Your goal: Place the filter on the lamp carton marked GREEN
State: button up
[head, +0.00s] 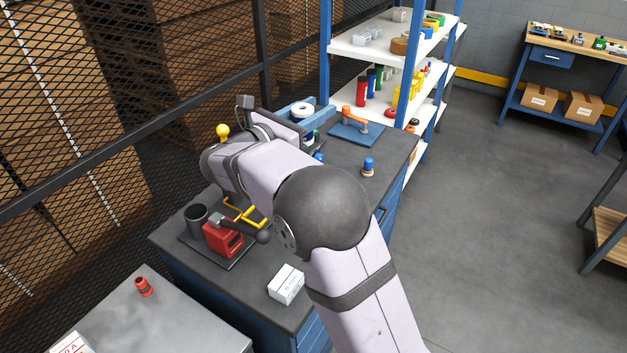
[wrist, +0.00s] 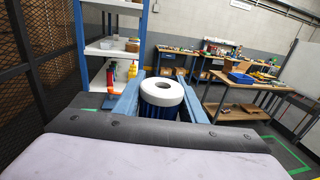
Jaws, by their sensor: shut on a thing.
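My gripper (wrist: 162,84) is shut on the filter (wrist: 163,97), a ribbed dark blue cylinder with a white ring-shaped top and a hole in its middle. In the wrist view it stands upright between the two blue fingers. In the head view the filter's white top (head: 302,111) shows beyond my wrist, over the far part of the dark bench. A white carton (head: 286,285) stands on the bench's near end, and another white carton (head: 70,343) is cut off at the bottom left. I cannot read GREEN on either; the marked carton is not identifiable.
On the dark bench (head: 262,301) stand a red device (head: 223,239), a dark cup (head: 196,217), a blue-topped peg (head: 368,167) and a blue plate with an orange handle (head: 354,114). A grey table (head: 190,318) holds a red fitting (head: 144,287). Shelves stand behind; mesh fencing is left.

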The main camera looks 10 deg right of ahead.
jog(key=s+d+f+g+p, duration=0.1)
jog(key=f, duration=0.5)
jog(key=s+f+m+g+h+p, duration=0.1)
jog(key=s+f+p, duration=0.1)
jog(key=f, duration=0.3)
jog(key=shift+s+d+f, duration=0.3)
jog(key=shift+d+f, duration=0.05)
jog(key=shift+f, duration=0.05)
dwell(0.3)
jog(key=shift+f, duration=0.2)
jog(key=o, duration=1.1)
jog(key=shift+o, duration=0.2)
